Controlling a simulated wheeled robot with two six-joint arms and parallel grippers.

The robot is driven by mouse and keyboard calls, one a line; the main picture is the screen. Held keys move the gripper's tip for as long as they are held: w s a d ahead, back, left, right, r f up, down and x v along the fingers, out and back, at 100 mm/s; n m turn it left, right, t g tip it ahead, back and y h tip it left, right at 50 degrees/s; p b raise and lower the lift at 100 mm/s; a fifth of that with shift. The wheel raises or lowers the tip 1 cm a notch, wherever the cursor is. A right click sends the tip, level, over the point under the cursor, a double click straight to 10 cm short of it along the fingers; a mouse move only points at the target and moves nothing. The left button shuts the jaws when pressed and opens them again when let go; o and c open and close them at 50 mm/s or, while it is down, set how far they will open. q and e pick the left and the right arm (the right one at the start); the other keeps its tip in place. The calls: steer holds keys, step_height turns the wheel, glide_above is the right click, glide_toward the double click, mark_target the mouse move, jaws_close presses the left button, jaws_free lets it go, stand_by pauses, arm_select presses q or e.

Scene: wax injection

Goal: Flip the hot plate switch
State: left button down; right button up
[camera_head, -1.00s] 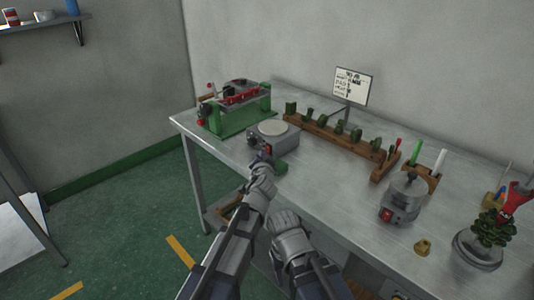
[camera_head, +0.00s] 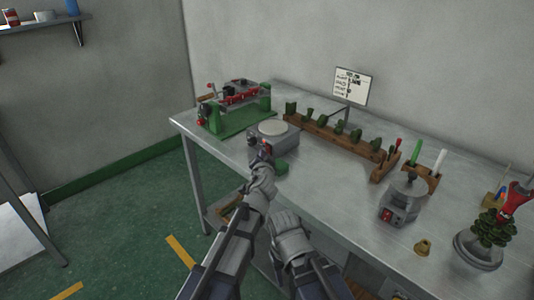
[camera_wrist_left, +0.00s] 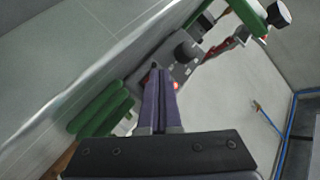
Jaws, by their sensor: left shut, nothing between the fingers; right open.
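The hot plate (camera_head: 288,142) is a grey box with a round pale top, standing near the table's left front edge. Its front carries small controls, with red showing just above my left gripper. My left gripper (camera_head: 261,163) is shut and empty, its tips at the hot plate's front. In the left wrist view the closed fingers (camera_wrist_left: 160,85) point at the grey front panel, near a black knob (camera_wrist_left: 187,51) and a glowing red spot (camera_wrist_left: 175,86). I cannot tell whether the tips touch the switch. My right gripper (camera_head: 284,221) is open and empty, lower, near the table's front edge.
A green clamp-like machine (camera_head: 236,121) stands left of the hot plate. A green block (camera_head: 282,168) lies beside my left gripper. A wooden rack (camera_head: 332,138) of green pieces runs behind.

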arm_select(q)
steer(key=shift+s+a, duration=0.35)
steer(key=shift+s, duration=0.1)
steer(key=shift+s+a+r+p, duration=0.2)
steer(key=shift+s+a, duration=0.65)
steer(key=shift+a, duration=0.05)
steer(key=shift+s+a+r+p, duration=0.15)
steer(key=shift+s+a, duration=0.7)
steer(key=shift+a, duration=0.05)
